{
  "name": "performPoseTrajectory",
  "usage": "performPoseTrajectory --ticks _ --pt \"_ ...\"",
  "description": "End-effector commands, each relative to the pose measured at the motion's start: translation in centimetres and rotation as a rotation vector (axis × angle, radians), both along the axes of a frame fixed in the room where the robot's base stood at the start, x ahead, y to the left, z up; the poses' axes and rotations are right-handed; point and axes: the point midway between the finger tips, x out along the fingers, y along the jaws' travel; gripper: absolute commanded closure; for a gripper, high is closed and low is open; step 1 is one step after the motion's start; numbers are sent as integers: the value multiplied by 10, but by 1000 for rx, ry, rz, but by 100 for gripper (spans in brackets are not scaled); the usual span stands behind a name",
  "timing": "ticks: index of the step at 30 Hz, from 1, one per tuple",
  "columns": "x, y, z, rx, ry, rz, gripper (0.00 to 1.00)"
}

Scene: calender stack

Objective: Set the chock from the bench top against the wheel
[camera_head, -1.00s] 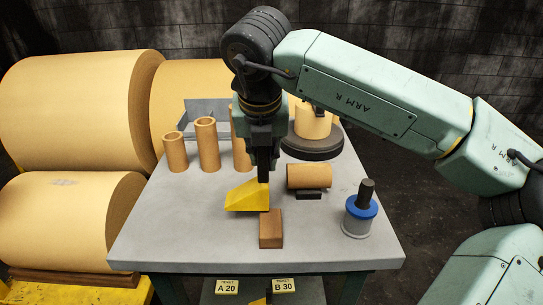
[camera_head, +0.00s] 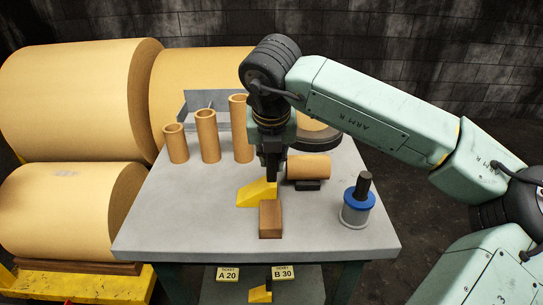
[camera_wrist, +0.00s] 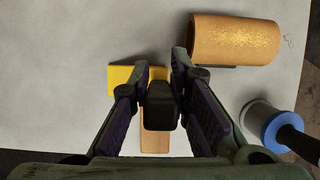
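The yellow wedge-shaped chock (camera_head: 257,194) is over the bench top (camera_head: 190,215), behind a brown block. It also shows in the wrist view (camera_wrist: 121,80), with its slope to the left. My gripper (camera_head: 272,170) points straight down at the chock's right end. In the wrist view its fingers (camera_wrist: 162,70) close around a black upright grip (camera_wrist: 162,105) that seems to belong to the chock. Whether the chock's underside touches the bench is hard to tell. I cannot make out a wheel for certain in either view.
The brown block (camera_head: 270,219) stands just in front of the chock. A tan tube (camera_head: 308,167) lies to the right, near a blue-rimmed pot (camera_head: 357,207). Several upright tubes (camera_head: 208,137) stand back left. Another yellow wedge (camera_head: 260,294) is on the lower shelf. Large rolls (camera_head: 70,100) fill the left.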

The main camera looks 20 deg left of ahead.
Motion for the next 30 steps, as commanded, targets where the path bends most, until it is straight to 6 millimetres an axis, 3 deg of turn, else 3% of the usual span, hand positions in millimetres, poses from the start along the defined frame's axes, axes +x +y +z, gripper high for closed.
performPoseTrajectory --ticks 9,22,30 --pt "0 0 0 0 0 0 63" --pt "-1 -1 9 0 -2 -1 63" --pt "-23 -6 60 -1 -4 -3 63"
